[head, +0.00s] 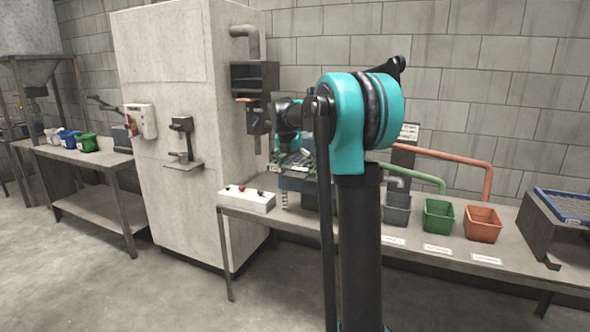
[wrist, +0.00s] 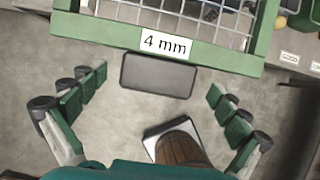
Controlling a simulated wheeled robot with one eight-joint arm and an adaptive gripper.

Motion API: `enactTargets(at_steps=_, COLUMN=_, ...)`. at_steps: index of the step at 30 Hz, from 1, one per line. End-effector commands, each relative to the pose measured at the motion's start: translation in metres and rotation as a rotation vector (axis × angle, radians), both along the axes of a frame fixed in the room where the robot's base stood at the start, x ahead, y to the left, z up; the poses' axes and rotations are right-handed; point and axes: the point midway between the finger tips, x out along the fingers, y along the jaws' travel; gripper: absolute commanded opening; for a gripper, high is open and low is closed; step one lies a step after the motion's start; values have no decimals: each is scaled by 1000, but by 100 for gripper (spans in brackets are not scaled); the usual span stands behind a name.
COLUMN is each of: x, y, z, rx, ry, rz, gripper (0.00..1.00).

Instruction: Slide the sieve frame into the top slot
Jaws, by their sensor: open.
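The green sieve frame (wrist: 205,50) with wire mesh and a "4 mm" label fills the top of the wrist view. A dark grey flat tab (wrist: 158,76) shows just below its front bar, which may be its handle. My gripper (wrist: 157,84) is open, with its green-padded fingers on either side of the tab and apart from it. In the head view my arm partly hides the sieve stack (head: 297,183) on the bench, where green and blue parts show. I cannot tell which slot the frame is at.
Grey (head: 397,209), green (head: 438,217) and orange (head: 482,224) bins stand on the bench to the right. A blue sieve (head: 568,204) lies on a dark stand at far right. A white button box (head: 247,200) is at the bench's left end. Open floor lies in front.

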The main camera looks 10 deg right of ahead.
Motion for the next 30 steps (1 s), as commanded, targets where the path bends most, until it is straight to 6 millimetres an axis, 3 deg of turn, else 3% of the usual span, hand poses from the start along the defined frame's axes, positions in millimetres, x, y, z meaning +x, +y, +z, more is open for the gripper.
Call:
enactTargets(at_steps=16, x=-33, y=24, z=89, rx=0, ry=-1, rz=0, gripper=100)
enactTargets(at_steps=22, x=-38, y=28, z=103, rx=-1, ry=-1, rz=0, gripper=100)
enactTargets(at_steps=30, x=-39, y=28, z=105, rx=-1, ry=-1, rz=0, gripper=100)
